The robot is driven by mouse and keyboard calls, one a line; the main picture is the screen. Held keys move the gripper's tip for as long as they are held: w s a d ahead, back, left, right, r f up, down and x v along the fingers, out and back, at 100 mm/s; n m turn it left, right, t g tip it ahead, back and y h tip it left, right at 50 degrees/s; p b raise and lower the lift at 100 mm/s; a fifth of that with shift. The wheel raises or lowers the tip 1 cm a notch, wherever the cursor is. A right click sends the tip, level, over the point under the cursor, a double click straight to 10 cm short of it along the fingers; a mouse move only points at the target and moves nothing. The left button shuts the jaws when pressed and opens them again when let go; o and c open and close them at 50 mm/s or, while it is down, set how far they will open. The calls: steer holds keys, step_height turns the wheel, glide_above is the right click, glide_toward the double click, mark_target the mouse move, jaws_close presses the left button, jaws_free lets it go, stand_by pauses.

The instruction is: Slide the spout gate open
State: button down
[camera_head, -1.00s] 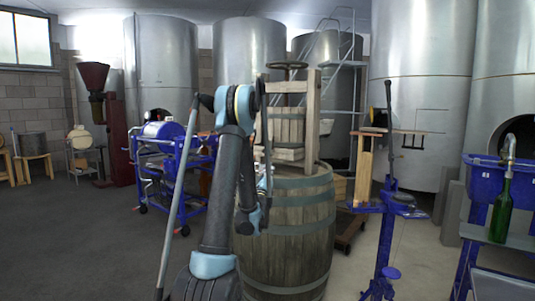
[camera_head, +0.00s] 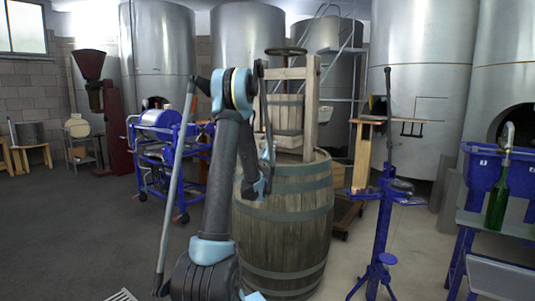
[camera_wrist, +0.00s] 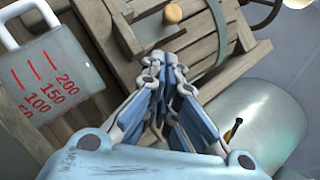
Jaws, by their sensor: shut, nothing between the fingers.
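In the wrist view my gripper (camera_wrist: 160,65) is shut and empty, its fingertips just below a wooden slatted body with a grey metal band. A round wooden knob (camera_wrist: 173,13) sits on that body beyond the fingertips, apart from them; I cannot tell for sure whether it belongs to the spout gate. No gate is clearly recognisable in the head view. There, my arm stands in front of the wooden press (camera_head: 287,115) on the barrel (camera_head: 290,235), and hides part of both. The fingertips are not clear in that view.
A white jug with red marks (camera_wrist: 55,75) is close on the left in the wrist view, and a pale rounded vessel (camera_wrist: 265,115) on the right. A blue stand (camera_head: 382,235) is right of the barrel, with a green bottle (camera_head: 497,200) further right. The floor at left is clear.

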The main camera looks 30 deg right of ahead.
mark_target(268, 132)
steer(key=shift+w+r, duration=1.55)
steer(key=shift+r, duration=1.8)
steer(key=shift+s+a+f, duration=0.1)
steer(key=shift+s+f, duration=0.2)
steer(key=shift+f, duration=0.1)
steer(key=s+d+f+v, duration=0.1)
steer(key=v, duration=1.1)
steer(key=shift+d, duration=0.35)
